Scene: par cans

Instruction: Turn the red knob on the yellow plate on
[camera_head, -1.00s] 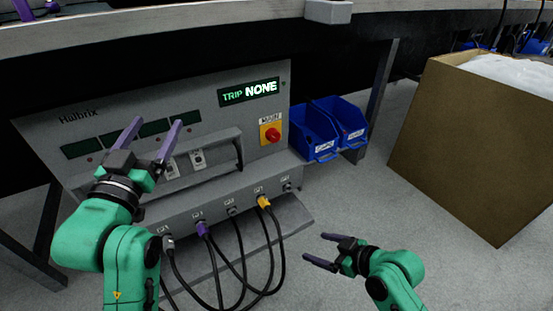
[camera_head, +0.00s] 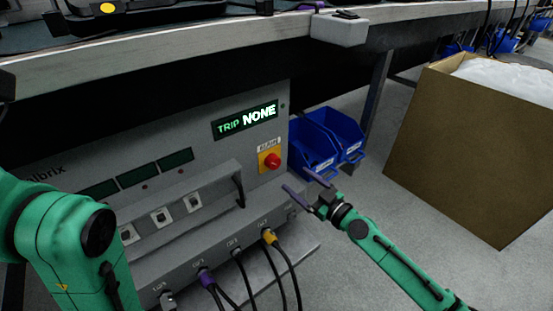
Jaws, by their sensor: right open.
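The red knob (camera_head: 271,160) sits on its yellow plate (camera_head: 264,168) on the front of the grey power unit, under a small white label. My right gripper (camera_head: 302,182) is open and empty, with purple fingers pointing left, just right of and a little below the knob. It appears apart from the knob. My left arm (camera_head: 70,240) crosses the lower left corner; its gripper is outside the picture.
Two blue bins (camera_head: 335,140) stand right of the unit, close behind my right gripper. A table edge (camera_head: 200,48) overhangs the unit. A large cardboard box (camera_head: 460,150) stands at right.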

